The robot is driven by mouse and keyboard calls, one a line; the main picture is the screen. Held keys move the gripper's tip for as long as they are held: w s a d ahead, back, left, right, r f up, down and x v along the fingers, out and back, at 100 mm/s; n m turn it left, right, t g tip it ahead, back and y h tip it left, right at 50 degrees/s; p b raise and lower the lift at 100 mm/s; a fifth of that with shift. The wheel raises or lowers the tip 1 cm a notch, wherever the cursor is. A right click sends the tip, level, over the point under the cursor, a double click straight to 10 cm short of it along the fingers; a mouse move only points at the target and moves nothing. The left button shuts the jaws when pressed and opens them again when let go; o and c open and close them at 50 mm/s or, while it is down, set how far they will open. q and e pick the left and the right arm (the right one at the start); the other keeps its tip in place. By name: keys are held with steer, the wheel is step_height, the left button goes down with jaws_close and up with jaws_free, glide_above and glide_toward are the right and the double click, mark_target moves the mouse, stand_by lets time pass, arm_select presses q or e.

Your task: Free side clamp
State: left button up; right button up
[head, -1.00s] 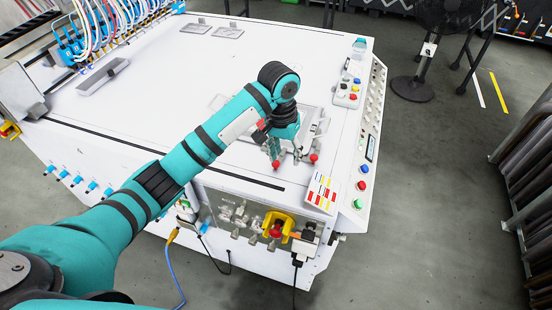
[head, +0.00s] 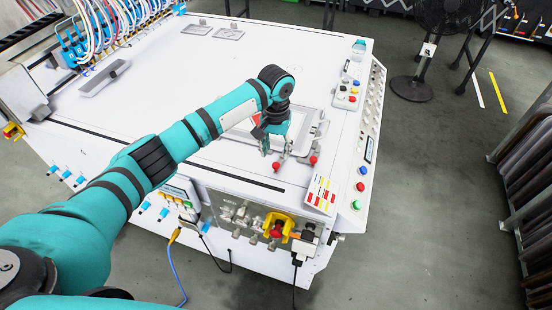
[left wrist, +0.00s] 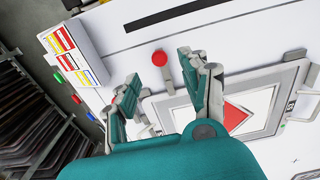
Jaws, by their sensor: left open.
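Two clamps with red knobs stand at the front edge of a framed plate (head: 306,118) on the white machine. The left knob (head: 276,166) is just in front of my left gripper (head: 276,150); the right knob (head: 313,161) is beside it. My left gripper is open and empty, pointing down. In the left wrist view one red knob (left wrist: 159,59) shows between and beyond the spread fingertips (left wrist: 158,68). Red also shows at the left finger, probably the other knob, partly hidden. The plate frame (left wrist: 258,80) lies beside the right finger. I cannot tell whether the fingers touch a clamp.
A colour-labelled box (head: 321,193) stands on the front right edge. A button panel (head: 364,165) runs along the right side. Blue nozzles with hoses (head: 80,40) are at the back left. The white top (head: 165,75) behind my arm is largely clear.

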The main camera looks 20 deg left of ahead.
mark_target(276, 164)
arm_select(q)
step_height(276, 164, down, 6)
steer(key=shift+r+p, duration=0.1)
steer(key=shift+p, duration=0.2)
jaws_close()
stand_by(0.4)
